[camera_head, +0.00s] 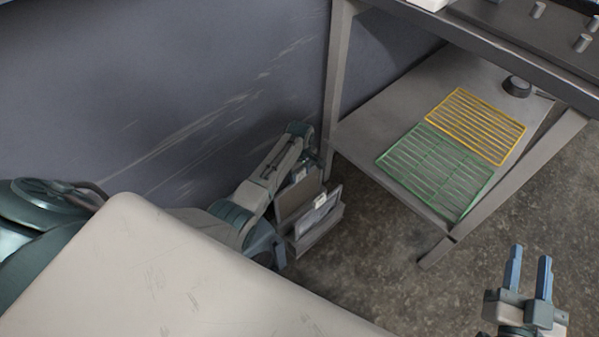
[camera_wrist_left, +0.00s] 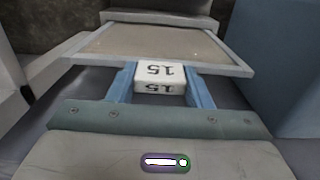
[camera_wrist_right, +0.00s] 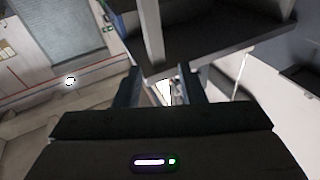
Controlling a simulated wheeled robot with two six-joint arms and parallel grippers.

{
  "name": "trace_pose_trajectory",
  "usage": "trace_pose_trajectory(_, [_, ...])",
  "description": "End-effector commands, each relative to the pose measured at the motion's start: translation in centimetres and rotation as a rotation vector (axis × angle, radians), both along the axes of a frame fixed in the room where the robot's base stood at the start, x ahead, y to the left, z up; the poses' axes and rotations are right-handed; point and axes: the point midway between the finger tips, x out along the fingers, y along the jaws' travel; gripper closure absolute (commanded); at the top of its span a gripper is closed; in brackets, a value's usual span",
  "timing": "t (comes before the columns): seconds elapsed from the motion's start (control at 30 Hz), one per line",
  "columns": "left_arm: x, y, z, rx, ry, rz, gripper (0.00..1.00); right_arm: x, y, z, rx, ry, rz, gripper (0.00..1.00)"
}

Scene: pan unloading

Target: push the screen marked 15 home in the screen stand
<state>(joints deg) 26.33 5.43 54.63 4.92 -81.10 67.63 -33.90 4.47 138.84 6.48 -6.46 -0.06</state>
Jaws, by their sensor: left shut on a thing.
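The screen marked 15 (camera_wrist_left: 160,46) is a pale panel in a grey frame with a white block tab (camera_wrist_left: 160,75) printed 15. In the left wrist view, my left gripper (camera_wrist_left: 160,71) has its blue fingers shut on that tab from both sides. In the head view, the screen stand (camera_head: 315,238) is a low grey box on the floor, with upright panels in it and white tags on top. My left arm covers part of it, and the fingers are not clear there. How deep the screen sits cannot be told. My right gripper (camera_head: 531,258) is open and empty at the lower right.
A metal table with a lower shelf (camera_head: 385,110) stands right of the stand. A yellow rack (camera_head: 475,125) and a green rack (camera_head: 435,172) lie on that shelf. A table leg and the grey wall (camera_head: 150,80) are close behind the stand. The floor (camera_head: 385,265) right of the stand is clear.

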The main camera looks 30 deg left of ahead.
Motion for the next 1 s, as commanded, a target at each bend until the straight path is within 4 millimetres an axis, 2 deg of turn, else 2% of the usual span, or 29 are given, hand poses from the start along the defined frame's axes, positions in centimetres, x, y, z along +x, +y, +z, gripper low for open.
trace_pose_trajectory(1.0, [0.1, 0.0, -0.4, 0.0, -0.001, 0.0, 0.78, 0.1, -0.1, 1.5, -0.006, -0.08, -0.003, 0.64])
